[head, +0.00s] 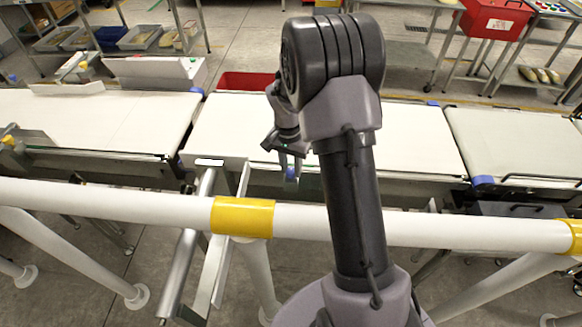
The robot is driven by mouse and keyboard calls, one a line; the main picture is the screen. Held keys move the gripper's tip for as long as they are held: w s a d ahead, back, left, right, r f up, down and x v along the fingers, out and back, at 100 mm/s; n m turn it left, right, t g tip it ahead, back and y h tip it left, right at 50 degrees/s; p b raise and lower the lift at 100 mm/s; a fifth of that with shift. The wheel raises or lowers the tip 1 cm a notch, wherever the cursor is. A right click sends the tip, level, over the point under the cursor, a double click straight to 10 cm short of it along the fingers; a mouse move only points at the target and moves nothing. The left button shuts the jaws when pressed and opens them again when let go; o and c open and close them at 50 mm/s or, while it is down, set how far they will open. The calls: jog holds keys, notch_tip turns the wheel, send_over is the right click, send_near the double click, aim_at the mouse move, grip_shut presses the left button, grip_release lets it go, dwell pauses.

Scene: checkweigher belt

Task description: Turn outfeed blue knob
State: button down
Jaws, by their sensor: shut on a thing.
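My gripper (291,170) reaches down over the near edge of the middle belt (225,125), just beyond the white rail. It is shut on a small blue knob (291,173) on the belt's near side frame. Only a little of the knob shows between the fingers, so its turn angle cannot be told. My own arm hides part of the middle belt.
A white rail (110,204) with yellow bands (243,217) runs across in front of the belts. Another belt (510,140) lies to the right, with a blue part (483,181) at its near corner. A red bin (246,82) stands behind the middle belt.

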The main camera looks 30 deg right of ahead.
aim_at(288, 169)
dwell(0.3)
jog(key=c, duration=1.1)
grip_release()
jog(key=shift+r, duration=0.15)
notch_tip(288, 169, up, 17)
jog(key=p, duration=0.5)
jog(key=shift+w+a+p, duration=0.25)
jog(key=shift+w+p, duration=0.1)
jog(key=shift+p, duration=0.05)
jog(key=shift+r, duration=0.1)
